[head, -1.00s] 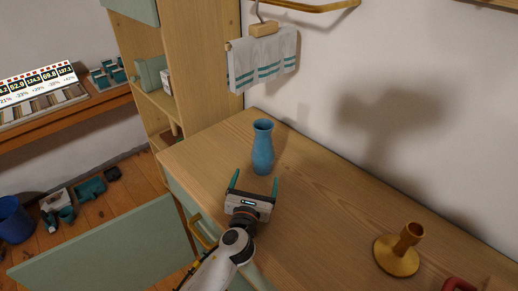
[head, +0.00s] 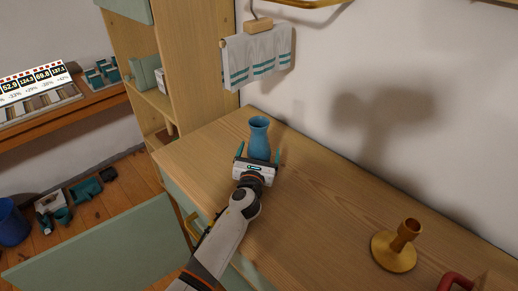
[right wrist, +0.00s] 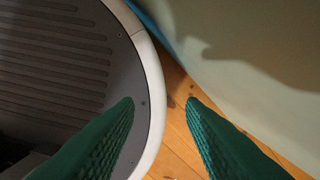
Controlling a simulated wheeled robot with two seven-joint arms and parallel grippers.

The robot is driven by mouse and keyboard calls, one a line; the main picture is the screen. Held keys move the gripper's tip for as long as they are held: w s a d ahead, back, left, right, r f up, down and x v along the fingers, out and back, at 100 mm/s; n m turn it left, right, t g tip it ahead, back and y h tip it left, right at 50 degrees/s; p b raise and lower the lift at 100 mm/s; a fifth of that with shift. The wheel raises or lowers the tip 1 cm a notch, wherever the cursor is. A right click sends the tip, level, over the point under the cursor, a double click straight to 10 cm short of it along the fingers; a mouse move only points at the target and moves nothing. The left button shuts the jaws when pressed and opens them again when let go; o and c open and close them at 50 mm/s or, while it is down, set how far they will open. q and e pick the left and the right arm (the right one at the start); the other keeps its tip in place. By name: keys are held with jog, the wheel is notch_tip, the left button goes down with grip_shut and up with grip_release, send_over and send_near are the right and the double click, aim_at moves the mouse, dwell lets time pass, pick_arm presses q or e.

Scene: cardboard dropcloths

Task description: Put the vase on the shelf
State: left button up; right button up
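The blue vase (head: 259,136) stands upright near the back of the wooden counter in the head view. My left gripper (head: 259,155) is open, with one green finger at each side of the vase's lower part. Whether the fingers touch it cannot be told, and the gripper body hides its base. A wooden shelf unit (head: 186,62) stands left of the vase, with small items in its compartments. In the right wrist view, my right gripper (right wrist: 160,102) is open and empty, low over the floor beside my base.
A brass candlestick (head: 394,248) and a red object (head: 455,281) are on the counter at right. A striped towel (head: 256,58) hangs above the vase. A green panel (head: 100,250) stands at lower left. The middle of the counter (head: 310,210) is clear.

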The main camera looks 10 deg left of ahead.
pick_arm(q)
jog(key=c, duration=1.3)
jog(key=shift+r, duration=0.15)
jog(key=shift+c, duration=0.9)
